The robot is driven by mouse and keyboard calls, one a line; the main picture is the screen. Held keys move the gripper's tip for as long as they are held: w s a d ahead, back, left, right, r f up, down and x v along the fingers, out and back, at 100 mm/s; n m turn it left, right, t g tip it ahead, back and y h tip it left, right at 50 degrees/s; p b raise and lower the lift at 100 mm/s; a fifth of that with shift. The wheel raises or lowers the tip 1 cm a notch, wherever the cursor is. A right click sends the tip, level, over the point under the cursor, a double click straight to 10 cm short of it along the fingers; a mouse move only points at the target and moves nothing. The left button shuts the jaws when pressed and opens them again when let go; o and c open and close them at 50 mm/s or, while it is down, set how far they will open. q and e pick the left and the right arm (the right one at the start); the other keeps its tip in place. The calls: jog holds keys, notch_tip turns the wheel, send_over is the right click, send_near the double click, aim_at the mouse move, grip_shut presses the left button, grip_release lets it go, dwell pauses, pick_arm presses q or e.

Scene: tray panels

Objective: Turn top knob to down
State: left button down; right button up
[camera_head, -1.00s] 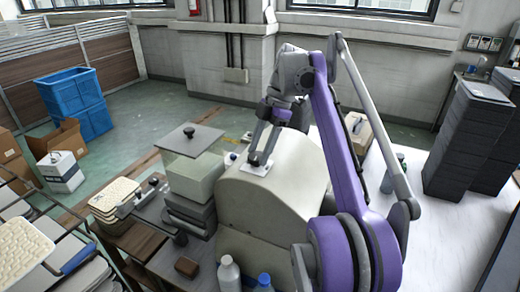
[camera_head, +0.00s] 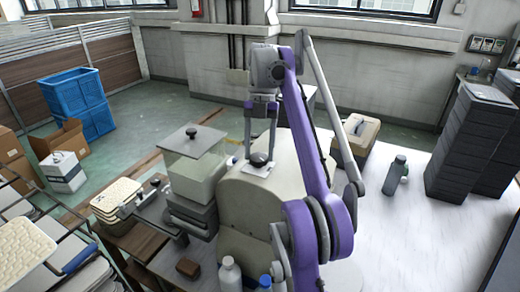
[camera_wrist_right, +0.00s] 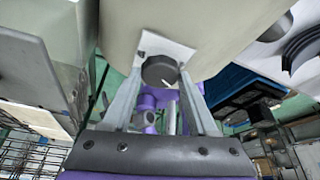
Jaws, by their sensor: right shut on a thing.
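The dark round knob (camera_head: 259,160) sits on a white plate (camera_head: 252,170) on top of a beige rounded housing (camera_head: 245,205). In the right wrist view the knob (camera_wrist_right: 159,71) is close, with a pale mark on its face pointing toward the lower right of the picture. My right gripper (camera_head: 260,152) comes down on it from above. Its two fingers, also seen in the right wrist view (camera_wrist_right: 160,80), are shut on the knob, one on each side. My left gripper is not in view.
A clear box with a dark lid knob (camera_head: 191,132) stands left of the housing. Bottles (camera_head: 229,275) stand in front. A grey bottle (camera_head: 394,175) and stacked dark crates (camera_head: 465,140) are on the right. The white tabletop (camera_head: 410,225) between has free room.

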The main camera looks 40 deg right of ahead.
jog(key=shift+w+n+g+h, duration=0.1)
jog(key=shift+n+g+h, duration=0.2)
jog(key=shift+n, duration=0.8)
jog(key=o, duration=1.4)
